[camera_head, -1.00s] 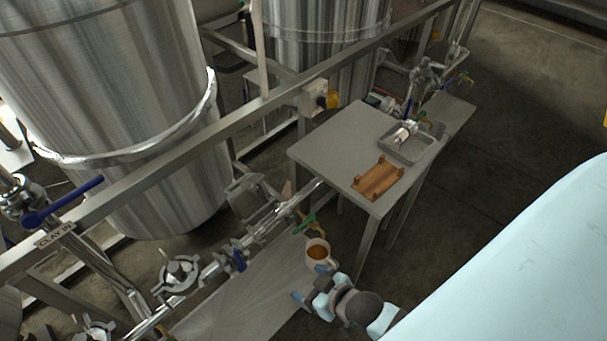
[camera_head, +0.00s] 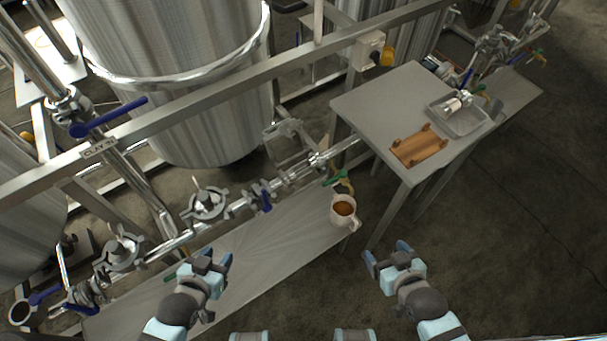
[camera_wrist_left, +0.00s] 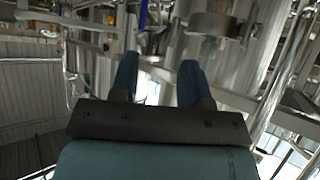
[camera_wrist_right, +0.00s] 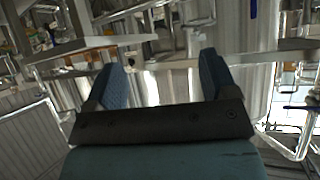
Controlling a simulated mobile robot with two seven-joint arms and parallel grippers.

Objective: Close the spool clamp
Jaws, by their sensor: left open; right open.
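A pipe run with metal clamps and fittings crosses the head view left of the table. Its straight section (camera_head: 292,177) has fittings at both ends. A grey bracket-like part (camera_head: 284,130) stands just above it, perhaps an open clamp. I cannot tell which part is the spool clamp or whether it is open. My left gripper (camera_head: 200,263) is open and empty, below the pipe run over the bench. My right gripper (camera_head: 386,252) is open and empty, right of the mug. In both wrist views the fingers are apart with nothing between them.
A white mug (camera_head: 343,222) of brown liquid stands at the low bench's (camera_head: 265,240) right end. The grey table (camera_head: 385,105) holds a wooden cradle (camera_head: 418,148) and a metal tray (camera_head: 487,122). Floor at right is clear.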

